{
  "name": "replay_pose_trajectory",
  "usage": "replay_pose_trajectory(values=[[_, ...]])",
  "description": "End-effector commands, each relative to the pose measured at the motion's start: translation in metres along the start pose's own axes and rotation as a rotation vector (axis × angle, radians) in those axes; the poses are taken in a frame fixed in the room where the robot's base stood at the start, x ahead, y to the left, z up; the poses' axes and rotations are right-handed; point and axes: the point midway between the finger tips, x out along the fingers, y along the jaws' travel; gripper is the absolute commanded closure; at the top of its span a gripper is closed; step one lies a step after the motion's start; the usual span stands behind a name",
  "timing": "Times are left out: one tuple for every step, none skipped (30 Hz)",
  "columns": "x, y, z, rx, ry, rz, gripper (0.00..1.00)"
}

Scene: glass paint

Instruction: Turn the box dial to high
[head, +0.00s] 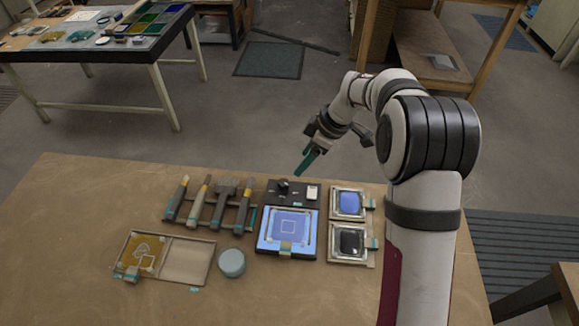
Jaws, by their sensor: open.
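The box (265,226) is a dark case with a glowing blue panel on its near part, lying on the wooden table. Its black dial (283,186) stands on the dark strip at the box's far end; its setting is too small to read. A small white switch or button (313,192) sits on the same strip to the right. My gripper (304,162) is open and empty, with teal fingertips pointing down. In the picture it appears just above and right of the dial, apart from it. How high it is over the table I cannot tell.
A tool rack (235,210) with several handled tools lies left of the box. Two framed glass pieces, blue (349,203) and dark (351,242), lie to the right. A two-part tray (187,262) and a round grey-blue lidded pot (232,263) are at front left. The table's near middle is clear.

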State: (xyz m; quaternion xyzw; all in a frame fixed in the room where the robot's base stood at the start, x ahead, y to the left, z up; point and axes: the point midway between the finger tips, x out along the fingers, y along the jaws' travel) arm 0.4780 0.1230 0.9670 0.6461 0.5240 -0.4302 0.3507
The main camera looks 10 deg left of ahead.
Motion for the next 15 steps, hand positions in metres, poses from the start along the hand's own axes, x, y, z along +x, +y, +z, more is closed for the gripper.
replay_pose_trajectory(values=[[0.016, -0.002, 0.001, 0.002, -0.002, -0.006, 0.33], [0.025, -0.002, 0.001, 0.001, -0.002, -0.005, 0.33], [0.037, -0.002, 0.001, 0.001, -0.002, -0.005, 0.33], [0.047, -0.002, 0.001, 0.002, -0.003, -0.006, 0.33], [0.056, -0.002, 0.001, 0.002, -0.002, -0.005, 0.33], [0.067, -0.002, 0.001, 0.001, -0.003, -0.005, 0.33], [0.075, -0.002, 0.001, 0.002, -0.003, -0.005, 0.33], [0.082, -0.002, 0.001, 0.002, -0.002, -0.004, 0.33], [0.090, -0.002, 0.001, 0.002, -0.003, -0.004, 0.33], [0.096, -0.002, 0.001, 0.003, -0.002, -0.003, 0.33], [0.101, -0.002, 0.001, 0.003, -0.002, -0.003, 0.33], [0.105, -0.001, 0.001, 0.002, -0.002, -0.002, 0.33], [0.109, -0.001, 0.001, 0.002, -0.002, -0.002, 0.33], [0.112, -0.001, 0.001, 0.003, -0.002, -0.002, 0.33], [0.114, -0.001, 0.001, 0.003, -0.002, -0.002, 0.33]])
